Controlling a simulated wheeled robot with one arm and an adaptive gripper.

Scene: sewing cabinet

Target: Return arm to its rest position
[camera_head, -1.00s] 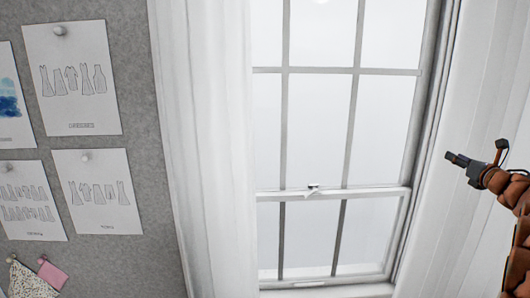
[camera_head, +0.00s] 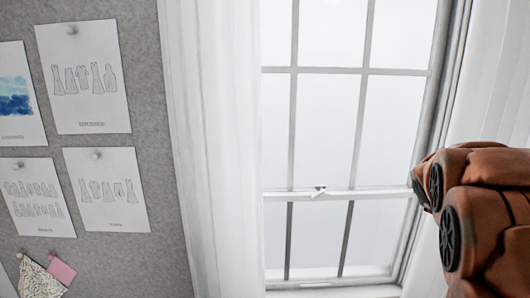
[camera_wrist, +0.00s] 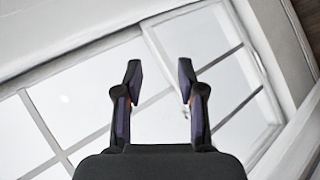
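My gripper (camera_wrist: 159,85) shows in the wrist view with its two dark fingers apart and nothing between them. It is open and empty. Behind it, tilted in that view, is the window (camera_wrist: 85,105). In the head view my orange-brown arm (camera_head: 490,215) is folded large at the right edge, in front of the window's right side and the curtain. The gripper itself is not visible in the head view.
The window (camera_head: 325,193) with a white frame fills the middle right, with a white curtain (camera_head: 210,150) on its left and another (camera_head: 492,70) on its right. A grey pinboard (camera_head: 150,255) with pinned papers (camera_head: 83,75) and fabric swatches (camera_head: 61,270) is at left.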

